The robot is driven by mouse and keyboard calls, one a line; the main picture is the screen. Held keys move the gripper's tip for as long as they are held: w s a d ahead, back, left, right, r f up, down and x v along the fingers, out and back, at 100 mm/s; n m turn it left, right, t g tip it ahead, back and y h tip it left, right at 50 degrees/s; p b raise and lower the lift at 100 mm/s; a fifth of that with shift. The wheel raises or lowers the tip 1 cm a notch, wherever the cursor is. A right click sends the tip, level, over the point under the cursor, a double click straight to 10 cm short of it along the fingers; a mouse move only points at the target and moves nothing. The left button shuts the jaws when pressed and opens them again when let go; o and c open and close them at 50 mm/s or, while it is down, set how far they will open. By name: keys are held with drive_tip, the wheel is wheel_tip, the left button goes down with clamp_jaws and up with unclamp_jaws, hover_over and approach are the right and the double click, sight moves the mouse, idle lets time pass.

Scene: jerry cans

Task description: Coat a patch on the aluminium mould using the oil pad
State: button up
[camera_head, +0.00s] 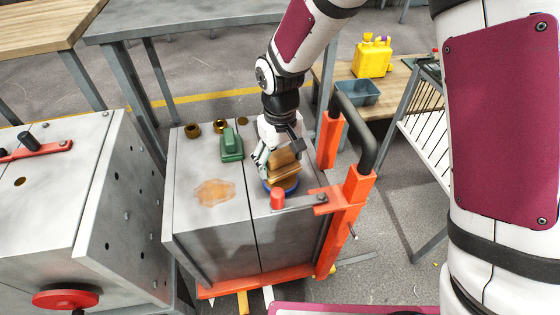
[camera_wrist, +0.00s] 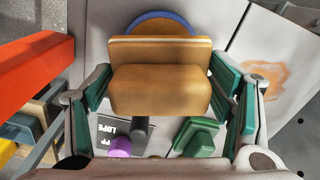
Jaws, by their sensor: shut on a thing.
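My gripper (camera_head: 279,158) is shut on the oil pad (camera_head: 284,173), a tan block with a raised grip. In the wrist view the oil pad (camera_wrist: 160,88) sits between the two green-lined fingers. The pad is over a round blue-rimmed dish (camera_head: 280,187) with a brown inside; I cannot tell whether they touch. The dish also shows behind the pad in the wrist view (camera_wrist: 158,18). The grey aluminium mould (camera_head: 205,237) bears the dish. An irregular orange-brown patch (camera_head: 214,192) marks its top, left of my gripper; it also shows in the wrist view (camera_wrist: 264,76).
A green block (camera_head: 232,146) and several brass rings (camera_head: 192,130) sit at the mould's back edge. A yellow jerry can (camera_head: 372,58) and grey bin (camera_head: 357,93) are behind.

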sight(280, 152)
drive_tip(key=shift+r+p, duration=1.3)
drive_tip(key=shift+r, duration=0.7)
